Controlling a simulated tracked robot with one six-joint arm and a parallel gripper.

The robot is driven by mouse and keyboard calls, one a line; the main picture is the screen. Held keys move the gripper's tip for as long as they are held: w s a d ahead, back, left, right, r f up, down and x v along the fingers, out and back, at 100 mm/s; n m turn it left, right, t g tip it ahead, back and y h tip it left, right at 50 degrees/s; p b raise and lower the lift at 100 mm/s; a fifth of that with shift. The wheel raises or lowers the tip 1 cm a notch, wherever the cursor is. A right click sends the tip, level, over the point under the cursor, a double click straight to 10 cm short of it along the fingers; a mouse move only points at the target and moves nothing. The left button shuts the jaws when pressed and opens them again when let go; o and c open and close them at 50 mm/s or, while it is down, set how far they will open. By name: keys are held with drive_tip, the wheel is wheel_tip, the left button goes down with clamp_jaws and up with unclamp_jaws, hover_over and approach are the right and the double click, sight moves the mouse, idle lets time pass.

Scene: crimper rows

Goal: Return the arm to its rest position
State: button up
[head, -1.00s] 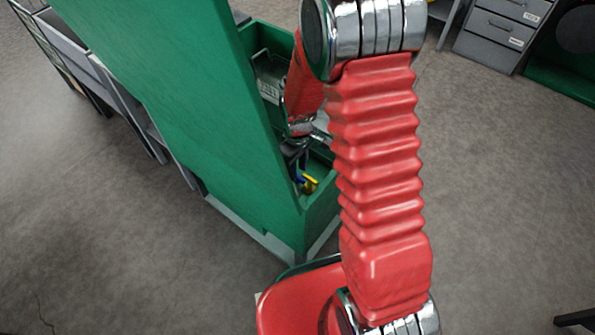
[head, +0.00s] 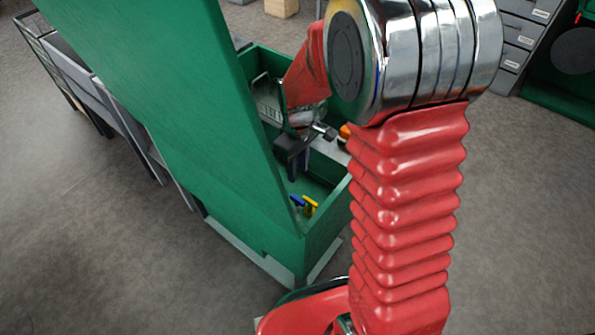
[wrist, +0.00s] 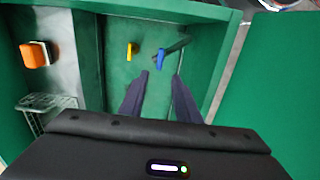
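My gripper (head: 298,163) hangs at the end of my red arm, above the green compartment in the head view. In the wrist view its two dark fingers (wrist: 160,74) are apart with nothing held between them. A blue-handled tool (wrist: 162,56) and a yellow-handled tool (wrist: 131,50) stand in the compartment beyond the fingertips. In the head view the blue handle (head: 298,200) and yellow handle (head: 310,206) are below the gripper, apart from it. My bent arm covers part of the scene at the right.
A tall green panel (head: 170,110) stands close left of my gripper. A wire basket (wrist: 45,112) and an orange-and-white block (wrist: 36,54) lie beside the compartment. Grey drawers (head: 520,35) stand at the far right. The floor at right is clear.

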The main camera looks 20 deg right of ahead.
idle(0.6)
drive_tip(key=s+r+m+t, duration=0.5)
drive_tip(key=s+r+m, duration=0.2)
drive_tip(key=s+r, duration=1.2)
wheel_tip(320, 180, up, 3)
drive_tip(key=shift+s+a+r+t, duration=0.1)
drive_tip(key=shift+s+a+t, duration=0.1)
drive_tip(key=shift+a+t, duration=0.1)
idle(1.1)
